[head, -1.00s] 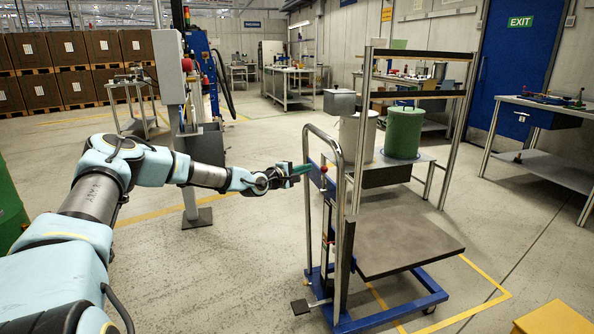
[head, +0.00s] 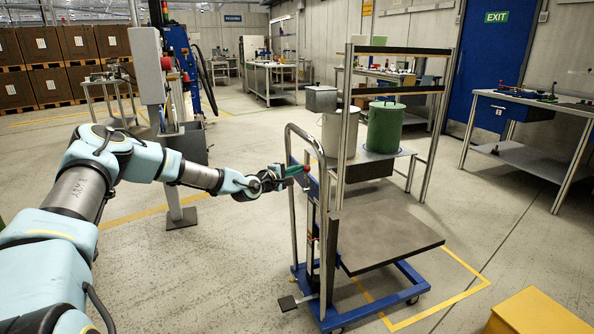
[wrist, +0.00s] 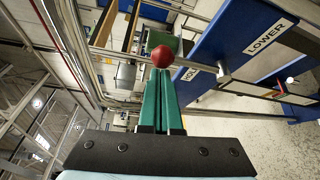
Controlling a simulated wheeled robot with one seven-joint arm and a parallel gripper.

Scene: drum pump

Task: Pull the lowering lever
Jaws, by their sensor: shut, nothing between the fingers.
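The lowering lever has a red ball knob (wrist: 162,57) on a thin metal rod, beside a blue panel (wrist: 237,40) with a white LOWER label (wrist: 269,37). In the head view the red knob (head: 306,168) is small, at the blue head of the lift trolley (head: 390,240). My gripper (wrist: 161,80) has green fingers closed together with nothing between them. Its tips point at the knob and look very close to it. I cannot tell whether they touch. In the head view my gripper (head: 300,170) reaches from the left to the trolley's handle side.
The trolley's bent metal handle (head: 292,200) stands right by my gripper. A foot pedal (head: 287,303) sticks out low on the left. A green drum (head: 384,127) stands on a table behind. A yellow box (head: 540,312) is at the front right.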

